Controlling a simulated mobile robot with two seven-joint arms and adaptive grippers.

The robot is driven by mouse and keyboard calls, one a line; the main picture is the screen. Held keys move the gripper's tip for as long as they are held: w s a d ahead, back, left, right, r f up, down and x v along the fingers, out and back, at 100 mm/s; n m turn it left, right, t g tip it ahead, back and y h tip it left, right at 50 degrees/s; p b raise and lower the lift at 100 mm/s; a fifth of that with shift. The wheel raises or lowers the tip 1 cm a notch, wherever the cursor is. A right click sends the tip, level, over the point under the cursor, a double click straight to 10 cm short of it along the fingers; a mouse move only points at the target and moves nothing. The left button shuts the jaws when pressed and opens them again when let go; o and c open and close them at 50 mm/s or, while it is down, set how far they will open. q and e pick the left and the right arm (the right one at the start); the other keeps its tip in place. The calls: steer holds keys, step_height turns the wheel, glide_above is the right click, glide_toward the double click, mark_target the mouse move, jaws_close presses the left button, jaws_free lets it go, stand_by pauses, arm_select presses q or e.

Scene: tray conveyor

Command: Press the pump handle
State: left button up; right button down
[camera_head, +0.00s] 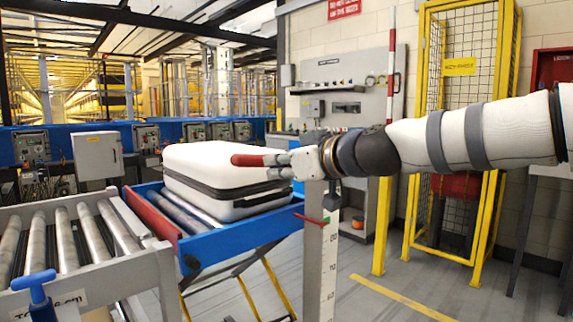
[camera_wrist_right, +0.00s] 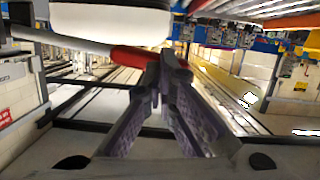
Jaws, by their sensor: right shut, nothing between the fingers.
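A red grip (camera_head: 247,160) shows just left of my right gripper (camera_head: 270,166), in front of the white suitcase. In the right wrist view the red grip (camera_wrist_right: 130,56) sits at the end of a pale bar (camera_wrist_right: 70,40); it looks like the pump handle. My right gripper also shows in the right wrist view (camera_wrist_right: 160,75), shut and empty, with its fingertips beside or over the grip's end. I cannot tell whether they touch. The pump body is not clear. My left gripper is out of view.
The white suitcase (camera_head: 205,172) lies on a blue-edged roller table (camera_head: 235,236). A grey roller conveyor (camera_head: 160,270) and a blue T-shaped handle (camera_head: 36,285) are at lower left. A marked post (camera_head: 318,265) stands below my gripper. A yellow cage (camera_head: 425,150) stands right.

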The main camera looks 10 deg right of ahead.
steer(key=v, duration=0.3)
steer(key=shift+s+r, duration=0.1)
stand_by(0.7)
